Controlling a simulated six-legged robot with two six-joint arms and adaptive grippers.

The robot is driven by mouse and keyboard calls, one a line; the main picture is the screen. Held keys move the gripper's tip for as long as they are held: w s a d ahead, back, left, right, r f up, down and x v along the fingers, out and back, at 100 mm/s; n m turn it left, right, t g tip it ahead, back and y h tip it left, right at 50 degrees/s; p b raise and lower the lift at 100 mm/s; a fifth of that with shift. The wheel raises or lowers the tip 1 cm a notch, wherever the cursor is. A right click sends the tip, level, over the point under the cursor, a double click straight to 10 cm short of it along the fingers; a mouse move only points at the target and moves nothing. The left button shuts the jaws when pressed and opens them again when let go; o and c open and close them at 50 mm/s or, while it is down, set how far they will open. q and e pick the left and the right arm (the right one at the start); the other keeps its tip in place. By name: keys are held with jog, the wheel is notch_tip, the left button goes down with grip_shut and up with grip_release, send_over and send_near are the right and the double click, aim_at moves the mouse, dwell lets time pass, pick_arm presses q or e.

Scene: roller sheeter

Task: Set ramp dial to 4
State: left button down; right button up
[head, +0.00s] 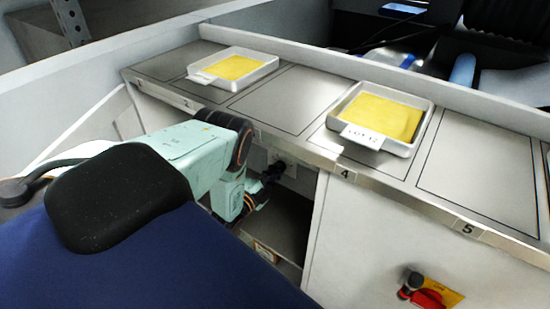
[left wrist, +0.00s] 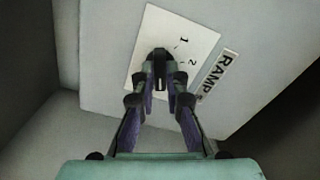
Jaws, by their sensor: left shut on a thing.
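The ramp dial (left wrist: 160,56) is a dark knob on a white plate (left wrist: 192,28) in the left wrist view. The printed numbers 1 and 2 show on the plate, and a "RAMP" label (left wrist: 220,75) is beside it. The other numbers and the knob's exact setting are hidden or too small to tell. My left gripper (left wrist: 160,80) is shut on the dial, its two fingers on either side of the knob. In the head view my left gripper (head: 272,172) reaches into the recess under the counter edge, against a pale plate. My right gripper is not in view.
The metal counter (head: 290,95) above has marked bays and number labels along its edge. A white tray with a yellow sheet (head: 233,66) and another marked "LOT 12" (head: 384,117) stand on it. A red rotary switch (head: 427,298) is on the front panel at right.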

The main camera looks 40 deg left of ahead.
pick_arm(q)
jog(key=c, duration=1.4)
grip_release()
jog(key=s, duration=0.4)
jog(key=s+d, duration=0.1)
jog(key=s, duration=0.7)
jog(key=shift+d, duration=0.15)
